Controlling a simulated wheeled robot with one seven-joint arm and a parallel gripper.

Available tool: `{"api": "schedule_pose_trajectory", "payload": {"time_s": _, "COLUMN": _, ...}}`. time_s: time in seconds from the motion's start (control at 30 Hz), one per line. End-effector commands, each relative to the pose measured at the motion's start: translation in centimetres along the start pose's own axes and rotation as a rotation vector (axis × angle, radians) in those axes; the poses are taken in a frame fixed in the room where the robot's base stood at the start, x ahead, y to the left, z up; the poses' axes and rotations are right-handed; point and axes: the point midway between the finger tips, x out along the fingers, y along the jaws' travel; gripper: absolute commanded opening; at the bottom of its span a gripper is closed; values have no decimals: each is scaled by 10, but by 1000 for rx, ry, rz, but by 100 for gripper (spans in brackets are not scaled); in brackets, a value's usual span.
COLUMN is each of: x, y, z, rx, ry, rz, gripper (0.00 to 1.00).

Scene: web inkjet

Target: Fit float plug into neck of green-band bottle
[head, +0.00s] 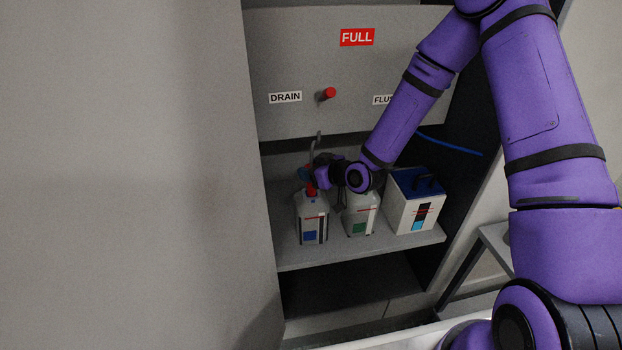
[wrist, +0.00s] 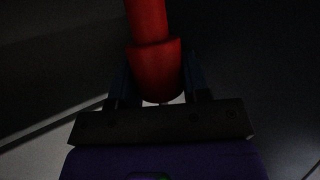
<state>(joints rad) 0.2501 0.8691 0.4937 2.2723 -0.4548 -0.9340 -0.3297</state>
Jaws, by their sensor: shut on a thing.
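The red float plug (wrist: 155,70) is between the two dark blue fingers of my gripper (wrist: 158,88) in the wrist view, and my gripper is shut on it. In the head view my gripper (head: 307,175) is at the neck of the blue-label bottle (head: 312,222), with red (head: 311,191) showing right at that neck. I cannot tell whether the plug sits in that neck or just above it. The green-band bottle (head: 360,217) stands upright to the right, with a green square on its front. My wrist hides most of its neck.
A white box with a blue top (head: 412,205) stands right of the bottles on the grey shelf (head: 290,254). Above is a panel (head: 300,55) with a red knob (head: 328,93) and a FULL sign (head: 357,37). A grey hose (head: 318,143) rises behind my gripper.

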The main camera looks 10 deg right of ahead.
Motion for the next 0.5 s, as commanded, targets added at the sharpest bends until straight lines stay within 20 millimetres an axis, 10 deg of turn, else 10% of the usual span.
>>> {"api": "schedule_pose_trajectory", "payload": {"time_s": 0.5, "x": -18, "y": 1, "z": -42, "rx": -1, "ry": 1, "rz": 0, "gripper": 19}}
